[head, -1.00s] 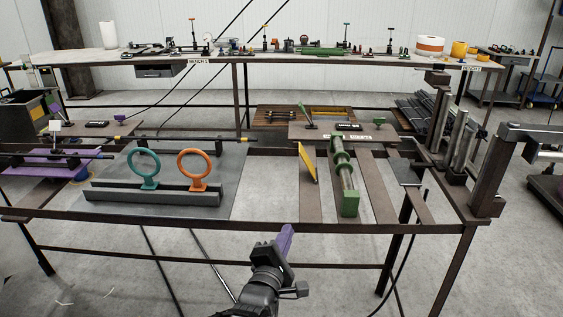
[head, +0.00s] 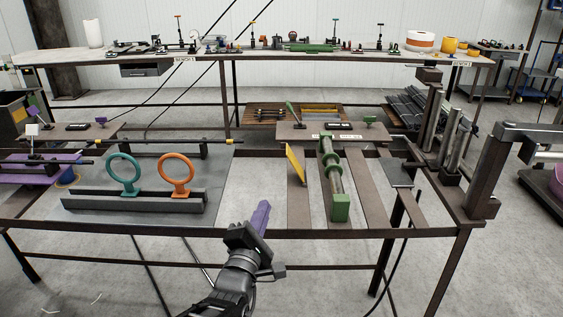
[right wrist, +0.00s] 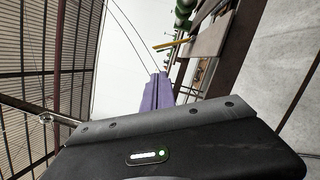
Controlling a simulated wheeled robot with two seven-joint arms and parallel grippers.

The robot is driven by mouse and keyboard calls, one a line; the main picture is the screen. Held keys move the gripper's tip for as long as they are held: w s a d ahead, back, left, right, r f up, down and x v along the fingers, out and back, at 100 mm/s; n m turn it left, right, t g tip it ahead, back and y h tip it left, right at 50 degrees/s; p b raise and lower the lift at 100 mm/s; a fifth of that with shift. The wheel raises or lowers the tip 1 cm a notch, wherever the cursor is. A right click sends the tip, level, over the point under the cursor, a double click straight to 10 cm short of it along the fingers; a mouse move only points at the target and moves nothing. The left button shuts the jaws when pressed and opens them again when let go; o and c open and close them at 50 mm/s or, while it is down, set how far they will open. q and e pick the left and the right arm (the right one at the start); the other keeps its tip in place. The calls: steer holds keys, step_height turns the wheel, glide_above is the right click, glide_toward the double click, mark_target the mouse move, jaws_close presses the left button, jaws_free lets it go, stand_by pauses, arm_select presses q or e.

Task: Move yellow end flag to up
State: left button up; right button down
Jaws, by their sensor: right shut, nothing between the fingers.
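The yellow end flag (head: 295,164) is a thin yellow plate leaning at a slant on the slatted right part of the work frame, just left of a green cylinder assembly (head: 334,180). It also shows as a yellow strip in the right wrist view (right wrist: 171,44). My right gripper (head: 261,213) has purple fingers, shut and empty, in front of the frame's front rail, below and left of the flag. The purple fingers show in the right wrist view (right wrist: 157,92), pointing toward the frame, apart from the flag. My left gripper is not in view.
A teal ring (head: 123,173) and an orange ring (head: 174,173) stand on a dark rail at left. Steel posts (head: 437,120) stand at right. An open gap lies left of the flag.

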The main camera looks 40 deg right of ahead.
mark_target(288, 154)
steer(key=x, duration=1.9)
steer(key=shift+d, duration=0.1)
steer(key=shift+s+d+r+m+g+p, duration=0.15)
steer(key=shift+s+d+r+m+p, duration=0.2)
steer(key=shift+m+p, duration=0.4)
steer(key=shift+s+d+r+m+g+p, duration=0.15)
steer(key=shift+d+r+m+p, duration=0.25)
steer(key=shift+m+p, duration=0.3)
steer(key=shift+s+d+r+m+y+p, duration=0.3)
steer(key=shift+s+d+m+p, duration=0.2)
steer(key=shift+m+p, duration=0.35)
steer(key=shift+s+d+m, duration=0.25)
steer(key=shift+d+m, duration=0.2)
steer(key=shift+m, duration=0.35)
steer(key=shift+g, duration=0.3)
